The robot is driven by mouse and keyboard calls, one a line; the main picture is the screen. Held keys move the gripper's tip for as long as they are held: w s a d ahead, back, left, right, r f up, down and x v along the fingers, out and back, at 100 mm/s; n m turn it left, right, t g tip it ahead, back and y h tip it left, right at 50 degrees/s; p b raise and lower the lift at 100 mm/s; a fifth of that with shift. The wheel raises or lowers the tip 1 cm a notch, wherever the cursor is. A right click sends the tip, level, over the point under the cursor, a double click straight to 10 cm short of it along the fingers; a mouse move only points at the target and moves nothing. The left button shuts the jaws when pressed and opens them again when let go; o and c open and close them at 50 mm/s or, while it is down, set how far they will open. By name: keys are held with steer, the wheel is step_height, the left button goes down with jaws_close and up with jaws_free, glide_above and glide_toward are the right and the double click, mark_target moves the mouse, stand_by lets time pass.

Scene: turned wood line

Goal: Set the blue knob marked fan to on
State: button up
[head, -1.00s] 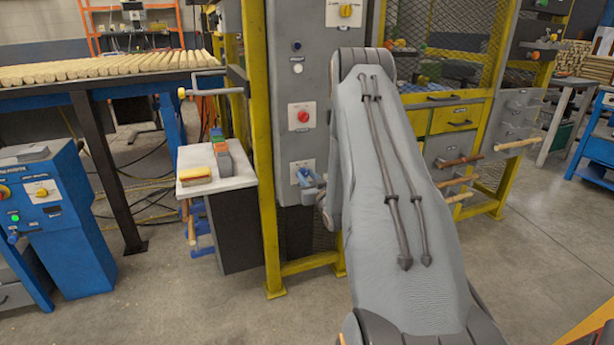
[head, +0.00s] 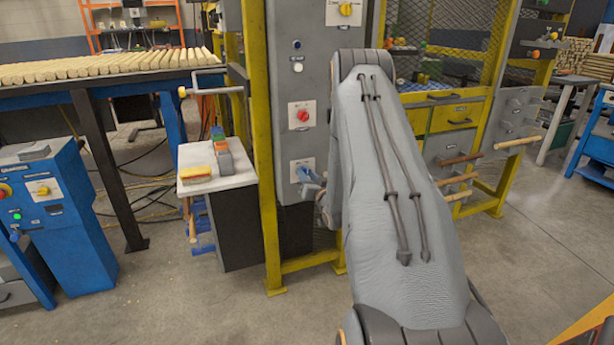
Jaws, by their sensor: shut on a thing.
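The grey control column (head: 300,130) stands in the middle of the head view. Low on it is a white plate (head: 296,163) with the blue knob (head: 303,173) in front of it. My gripper (head: 308,181) is shut on the blue knob, just left of my arm. The gripper and knob now look tilted in the picture. My gripper hides most of the knob, and its pointer and the plate's lettering are too small or hidden to read.
Above on the column are a red knob (head: 303,115), a white button (head: 297,67), a dark blue button (head: 297,45) and a yellow knob (head: 346,10). A small bench (head: 240,176) with coloured blocks stands left. Yellow posts (head: 262,150) flank the column.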

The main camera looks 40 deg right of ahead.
steer(key=o, duration=1.1)
steer(key=shift+c, duration=0.2)
steer(key=v, duration=0.7)
steer(key=shift+s, duration=0.4)
steer(key=shift+a, duration=0.1)
